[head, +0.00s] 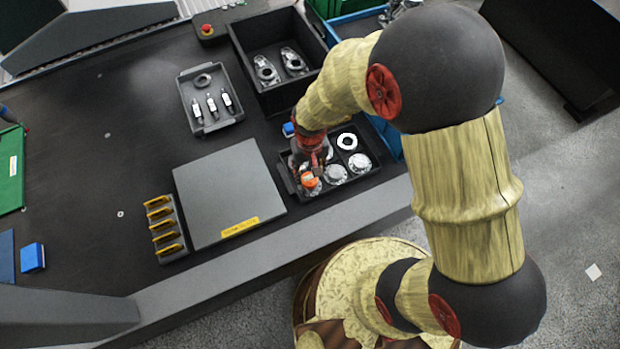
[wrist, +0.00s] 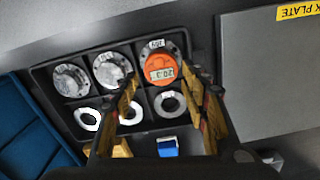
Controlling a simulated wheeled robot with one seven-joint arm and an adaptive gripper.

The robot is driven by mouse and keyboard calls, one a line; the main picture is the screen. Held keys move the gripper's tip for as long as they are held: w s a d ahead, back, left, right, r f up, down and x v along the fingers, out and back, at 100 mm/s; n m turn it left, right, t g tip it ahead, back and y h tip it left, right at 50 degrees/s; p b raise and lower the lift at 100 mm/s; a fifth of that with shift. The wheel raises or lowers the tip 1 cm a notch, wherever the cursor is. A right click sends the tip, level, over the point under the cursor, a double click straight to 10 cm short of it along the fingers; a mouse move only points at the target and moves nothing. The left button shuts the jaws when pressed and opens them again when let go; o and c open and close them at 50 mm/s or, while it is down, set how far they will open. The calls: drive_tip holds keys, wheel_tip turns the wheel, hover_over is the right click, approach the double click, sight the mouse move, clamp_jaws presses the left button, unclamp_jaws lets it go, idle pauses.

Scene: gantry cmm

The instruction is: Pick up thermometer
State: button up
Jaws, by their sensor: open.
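The thermometer (wrist: 160,65), a round orange device with a small display reading about 20.3, sits in an end compartment of a black divided tray (wrist: 48,88). In the head view the thermometer (head: 309,180) shows as an orange disc at the tray's near left corner, partly covered by my gripper. My gripper (wrist: 164,80) is open and empty, its fingertips to either side of the thermometer in the wrist view. In the head view my gripper (head: 314,166) is over the tray's left end. I cannot tell its exact height or whether it touches anything.
Other compartments hold silvery round parts (wrist: 110,70) and rings (wrist: 88,119). A blue block (wrist: 167,146) lies beside the tray. A grey plate (head: 225,190) lies left of the tray; a deep black bin (head: 262,95) stands behind it. A small tray (head: 190,118) holds several probes.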

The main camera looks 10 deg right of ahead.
sight(310, 179)
wheel_tip(310, 179, down, 5)
drive_tip(key=shift+a+f+b, duration=0.1)
drive_tip(key=shift+b, duration=0.9)
drive_tip(key=c, duration=0.9)
drive_tip(key=shift+c, duration=0.2)
